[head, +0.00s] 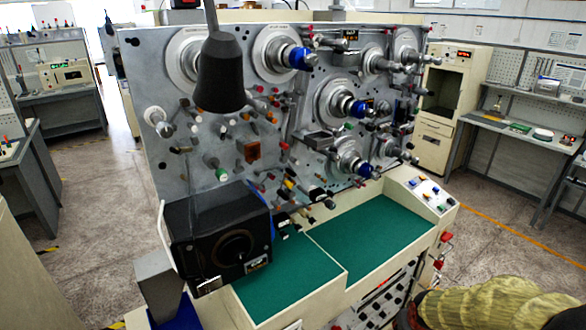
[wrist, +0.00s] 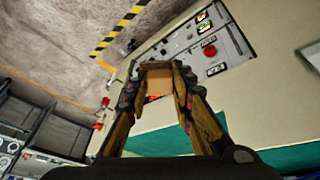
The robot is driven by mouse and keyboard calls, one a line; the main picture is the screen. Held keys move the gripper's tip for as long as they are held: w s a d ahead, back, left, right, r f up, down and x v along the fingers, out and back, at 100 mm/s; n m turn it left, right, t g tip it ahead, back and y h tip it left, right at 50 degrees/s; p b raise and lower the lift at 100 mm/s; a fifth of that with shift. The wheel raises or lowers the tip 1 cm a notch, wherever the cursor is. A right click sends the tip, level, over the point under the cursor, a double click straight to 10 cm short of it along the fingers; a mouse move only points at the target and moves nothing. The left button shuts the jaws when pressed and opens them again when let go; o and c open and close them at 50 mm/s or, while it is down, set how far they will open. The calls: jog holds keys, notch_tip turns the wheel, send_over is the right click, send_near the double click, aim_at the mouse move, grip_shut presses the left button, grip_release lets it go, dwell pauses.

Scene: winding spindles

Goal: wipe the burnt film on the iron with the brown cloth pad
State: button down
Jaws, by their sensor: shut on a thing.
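In the wrist view my gripper (wrist: 159,70) has its two fingers closed on the sides of a brown block-like piece, the brown cloth pad (wrist: 160,83). The pad sits between the fingertips, above a cream cabinet front with red buttons. Its underside is hidden. In the head view my gripper and the pad cannot be made out. I cannot pick out the iron or its burnt film for certain in either view.
The winding machine's grey panel (head: 270,120) carries several spindles and pegs. Green work mats (head: 365,236) lie before it, mostly bare. A black box with a dial (head: 222,242) stands at the left. A dark cone-shaped thing (head: 220,72) hangs before the panel.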

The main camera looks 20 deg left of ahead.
jog(key=w+a+r+n+t+y+p, duration=0.2)
jog(key=w+a+r+n+t+p, duration=0.15)
jog(key=a+r, duration=0.6)
jog(key=w+a+r+n+t+y+p, duration=0.3)
jog(key=a+r, duration=0.4)
jog(key=r, duration=0.6)
jog(key=s+a+r+n+y, duration=0.2)
jog(key=s+a+r+y, duration=0.1)
jog(key=a+r, duration=0.4)
jog(key=s+a+r+n+y+p, duration=0.1)
jog(key=s+a+r+n+y, duration=0.1)
jog(key=a+r+y, duration=0.4)
notch_tip(320, 180, up, 4)
jog(key=shift+s+a+r, duration=0.2)
jog(key=shift+s+a, duration=0.2)
jog(key=shift+a, duration=0.3)
jog(key=shift+r+t, duration=0.1)
jog(key=shift+t, duration=0.15)
